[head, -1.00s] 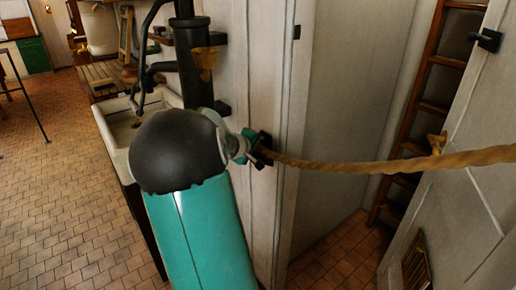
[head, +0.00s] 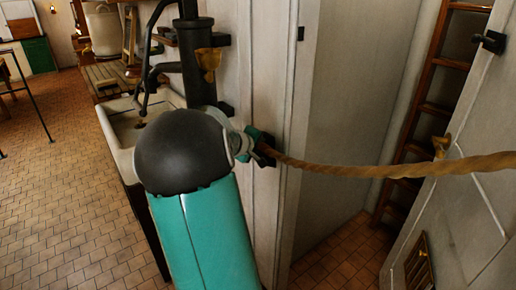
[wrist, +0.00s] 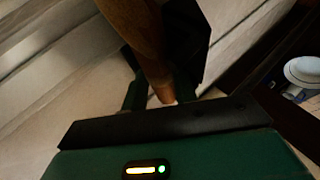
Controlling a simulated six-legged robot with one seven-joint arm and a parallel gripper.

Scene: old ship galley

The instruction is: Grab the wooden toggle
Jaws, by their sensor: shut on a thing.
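The wooden toggle (wrist: 142,38) is a brown rounded piece in the wrist view, running from the top edge down between my fingers. My gripper (wrist: 160,90) is shut on it. In the head view my gripper (head: 258,146) is beside the door-frame edge, partly hidden behind my dark wrist joint. The toggle itself cannot be told apart there. A twisted tan rope (head: 390,171) starts at my gripper, sags slightly and runs off the right edge.
A black fitting (head: 269,148) on the white frame is close to my gripper. A sink (head: 121,141) and black pump (head: 196,62) are at left.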

